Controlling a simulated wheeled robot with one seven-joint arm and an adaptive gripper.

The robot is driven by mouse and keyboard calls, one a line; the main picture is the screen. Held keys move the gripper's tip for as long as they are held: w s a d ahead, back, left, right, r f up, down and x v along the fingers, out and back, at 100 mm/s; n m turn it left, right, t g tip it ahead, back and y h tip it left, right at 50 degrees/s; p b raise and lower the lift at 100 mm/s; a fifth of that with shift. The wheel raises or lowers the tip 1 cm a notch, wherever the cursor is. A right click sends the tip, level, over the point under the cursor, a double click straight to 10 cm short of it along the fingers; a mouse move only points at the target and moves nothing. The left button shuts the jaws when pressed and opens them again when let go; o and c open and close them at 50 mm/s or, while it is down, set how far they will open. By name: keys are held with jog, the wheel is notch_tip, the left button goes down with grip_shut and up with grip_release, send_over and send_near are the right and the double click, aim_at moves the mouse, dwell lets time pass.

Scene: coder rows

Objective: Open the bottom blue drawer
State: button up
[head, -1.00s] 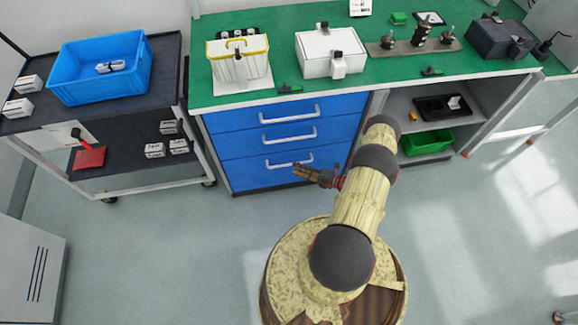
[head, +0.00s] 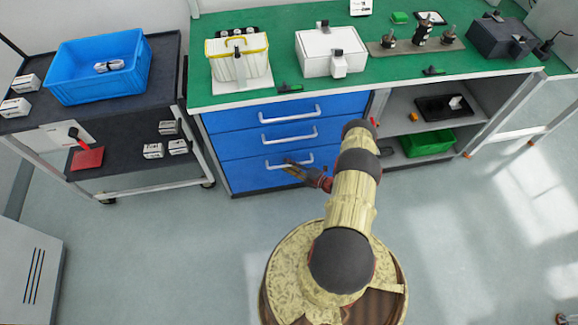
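The blue drawer cabinet stands under the green-topped workbench, with three drawers stacked in it. The bottom blue drawer (head: 240,178) is flush with the others and looks closed. Its light bar handle (head: 287,163) shows near the drawer's upper part. My gripper (head: 287,163) is at the handle's middle, reaching in from the right with its fingers pointing left. The fingers overlap the handle in this view; I cannot tell whether they touch it or how far they are apart. My arm comes up from the lower middle and hides part of the cabinet's right side.
A dark cart (head: 120,150) with a blue bin (head: 75,88) stands left of the cabinet. An open shelf with a green bin (head: 428,143) is to the right. Boxes and fixtures stand on the bench top (head: 285,70).

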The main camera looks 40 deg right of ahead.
grip_shut()
dwell(0.9)
